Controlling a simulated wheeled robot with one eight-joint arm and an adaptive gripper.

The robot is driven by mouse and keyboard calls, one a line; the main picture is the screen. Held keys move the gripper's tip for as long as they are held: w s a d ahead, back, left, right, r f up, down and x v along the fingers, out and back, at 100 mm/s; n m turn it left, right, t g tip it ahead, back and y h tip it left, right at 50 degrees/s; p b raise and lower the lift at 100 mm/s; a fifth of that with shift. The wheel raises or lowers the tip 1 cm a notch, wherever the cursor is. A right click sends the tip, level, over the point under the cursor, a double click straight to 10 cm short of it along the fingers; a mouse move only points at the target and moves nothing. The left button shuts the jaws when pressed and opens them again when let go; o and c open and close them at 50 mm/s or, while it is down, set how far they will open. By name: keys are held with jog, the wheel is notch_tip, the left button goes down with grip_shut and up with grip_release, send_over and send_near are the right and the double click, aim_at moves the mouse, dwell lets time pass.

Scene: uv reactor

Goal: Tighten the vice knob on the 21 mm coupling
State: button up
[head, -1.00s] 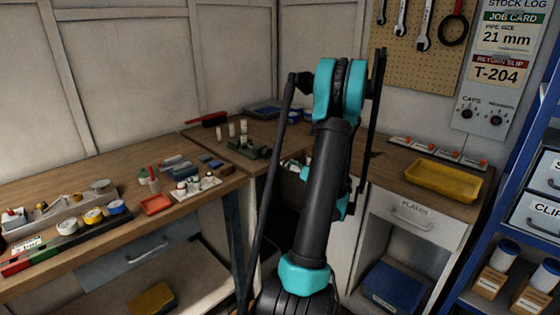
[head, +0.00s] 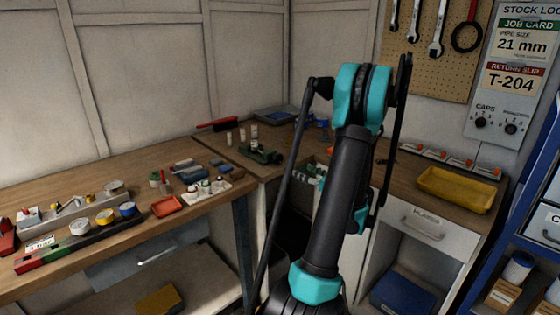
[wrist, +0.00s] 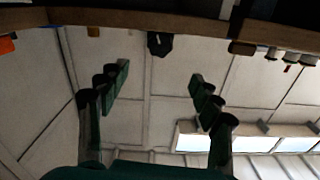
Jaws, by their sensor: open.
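A small dark green vice (head: 262,154) stands on the far bench near the corner, left of my arm in the head view. Its knob and any coupling in it are too small to make out. My gripper (wrist: 160,85) shows in the wrist view with two dark fingers spread wide and nothing between them. That view looks upside down, with the bench edge along the top. A dark object (wrist: 160,44) stands at the bench edge, beyond the gap between the fingers; I cannot tell if it is the vice. In the head view my gripper is hidden behind my arm.
Several pale cylinders (head: 242,135) stand behind the vice. The left bench holds a red tray (head: 166,206), a white tray (head: 210,191) and a rack with round caps (head: 80,227). A yellow tray (head: 455,190) is at right. The job card (head: 524,42) reads 21 mm.

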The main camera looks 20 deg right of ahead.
aim_at(280, 159)
jog(key=x, duration=1.4)
jog(key=shift+w+a, duration=0.1)
jog(key=shift+w, duration=0.25)
jog(key=c, duration=1.2)
jog(key=shift+o, duration=0.2)
jog(key=m, duration=0.4)
jog(key=shift+m, duration=0.4)
jog(key=o, duration=1.2)
jog(key=shift+c, duration=0.2)
